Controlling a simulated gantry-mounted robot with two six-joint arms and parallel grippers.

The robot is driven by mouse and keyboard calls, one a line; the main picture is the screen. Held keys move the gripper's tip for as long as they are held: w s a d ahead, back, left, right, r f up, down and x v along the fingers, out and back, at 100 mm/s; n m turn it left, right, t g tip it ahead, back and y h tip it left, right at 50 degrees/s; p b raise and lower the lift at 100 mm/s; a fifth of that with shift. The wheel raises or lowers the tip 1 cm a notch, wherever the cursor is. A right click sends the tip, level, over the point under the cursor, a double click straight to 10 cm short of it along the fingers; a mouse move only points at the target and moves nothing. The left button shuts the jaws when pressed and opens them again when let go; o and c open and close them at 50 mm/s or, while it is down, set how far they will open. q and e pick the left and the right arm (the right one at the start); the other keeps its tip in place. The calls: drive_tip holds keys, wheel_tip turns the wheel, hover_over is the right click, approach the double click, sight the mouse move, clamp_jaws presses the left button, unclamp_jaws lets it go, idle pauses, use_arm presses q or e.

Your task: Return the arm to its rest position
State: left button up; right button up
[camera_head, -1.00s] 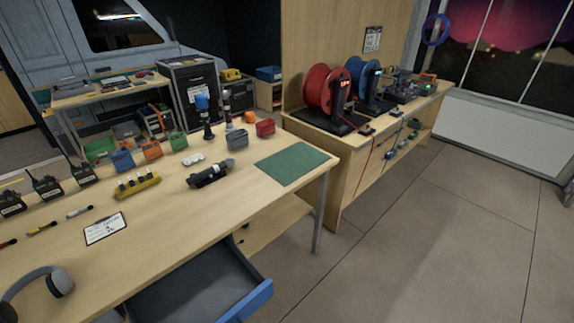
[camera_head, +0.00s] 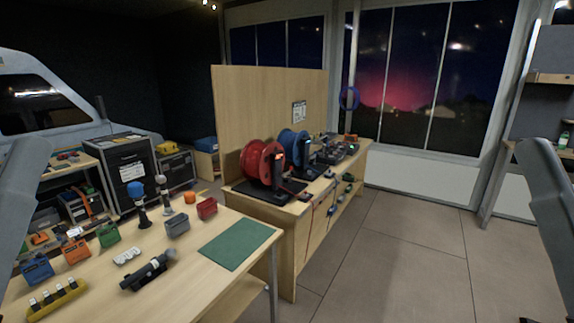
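Parts of my two arms show at the picture's edges. A grey link of my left arm stands at the left edge, and a grey link of my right arm stands at the right edge. Neither gripper is in view, so I cannot see whether they are open or hold anything. The arm links stand apart from the objects on the table in the picture, with the left one overlapping the table's left side.
The wooden table (camera_head: 196,262) bears a green mat (camera_head: 236,243), a black torch-like device (camera_head: 148,270) and small coloured bins. A bench behind it holds a red reel (camera_head: 262,163) and a blue reel (camera_head: 294,146). Floor (camera_head: 400,265) at right is clear.

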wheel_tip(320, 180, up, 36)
drive_tip(key=p, duration=3.2)
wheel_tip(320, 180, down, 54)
drive_tip(key=b, duration=5.4)
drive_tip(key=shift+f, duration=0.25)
